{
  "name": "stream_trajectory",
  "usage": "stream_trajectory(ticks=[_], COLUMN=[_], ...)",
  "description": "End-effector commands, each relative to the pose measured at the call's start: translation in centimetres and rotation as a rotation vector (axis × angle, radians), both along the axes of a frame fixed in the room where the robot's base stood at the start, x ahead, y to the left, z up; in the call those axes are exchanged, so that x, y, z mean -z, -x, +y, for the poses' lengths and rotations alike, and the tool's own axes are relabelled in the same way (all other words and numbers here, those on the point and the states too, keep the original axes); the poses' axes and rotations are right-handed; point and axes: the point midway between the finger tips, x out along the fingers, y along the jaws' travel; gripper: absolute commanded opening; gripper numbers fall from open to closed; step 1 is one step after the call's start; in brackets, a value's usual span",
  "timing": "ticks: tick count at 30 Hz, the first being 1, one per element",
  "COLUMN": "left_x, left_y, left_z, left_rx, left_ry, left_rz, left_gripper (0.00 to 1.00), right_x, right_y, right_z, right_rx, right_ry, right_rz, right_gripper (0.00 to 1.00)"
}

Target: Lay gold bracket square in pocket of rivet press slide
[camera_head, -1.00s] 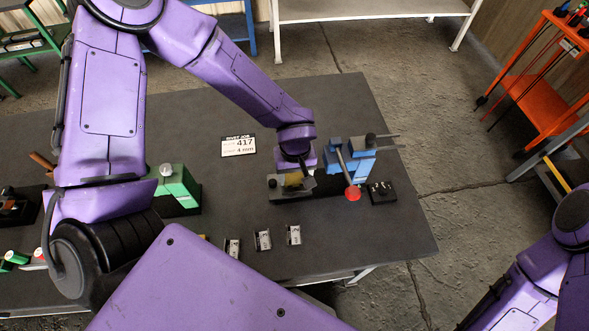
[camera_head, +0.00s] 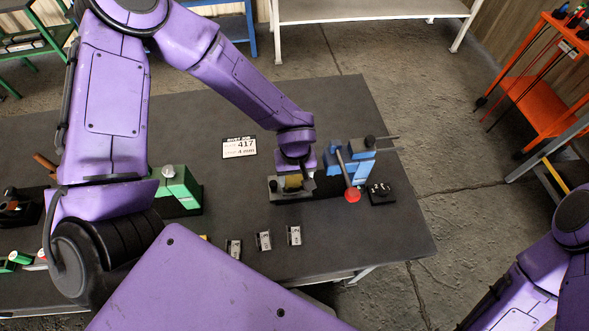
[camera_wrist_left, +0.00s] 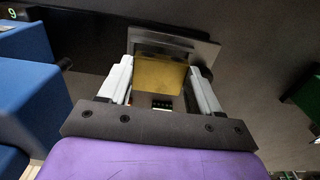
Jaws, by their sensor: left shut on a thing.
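The gold bracket (camera_head: 293,184) is held in my left gripper (camera_head: 296,183), right over the slide (camera_head: 276,194) of the blue rivet press (camera_head: 350,160). In the left wrist view the gold bracket (camera_wrist_left: 159,77) sits between the two pale fingers of my left gripper (camera_wrist_left: 162,85), which are shut on it. A grey metal plate of the slide (camera_wrist_left: 185,48) shows just beyond the bracket. The pocket is hidden by the bracket and gripper, so I cannot tell whether the bracket touches it. My right arm shows at lower right, its gripper out of view.
The press has a red-knobbed lever (camera_head: 352,194) close to my left gripper. A black block (camera_head: 381,193) stands to its right. A green fixture (camera_head: 176,190) stands to the left. Several small tagged parts (camera_head: 264,241) lie near the front edge. A job card (camera_head: 239,147) lies behind.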

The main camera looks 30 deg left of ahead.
Motion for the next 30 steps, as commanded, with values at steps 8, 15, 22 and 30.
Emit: stream_trajectory(ticks=[8, 15, 22, 30], left_x=[0.0, -0.2, 0.0, 0.1], left_y=[0.0, 0.0, -0.1, -0.1], left_z=[0.0, 0.0, 0.0, 0.0], left_rx=[0.0, 0.0, 0.001, 0.0], left_ry=[0.0, 0.001, 0.001, 0.001], left_rz=[0.0, 0.002, -0.001, -0.001], left_gripper=[0.24, 0.24, 0.24, 0.24], right_x=[0.0, -0.8, -1.0, -0.8], right_y=[0.0, 0.0, 0.0, 0.0], right_z=[0.0, 0.0, 0.0, 0.0], right_rx=[0.0, 0.0, 0.0, 0.0], right_ry=[0.0, 0.0, 0.0, 0.0], right_rz=[0.0, 0.0, 0.0, 0.0], right_gripper=[0.43, 0.43, 0.43, 0.43])
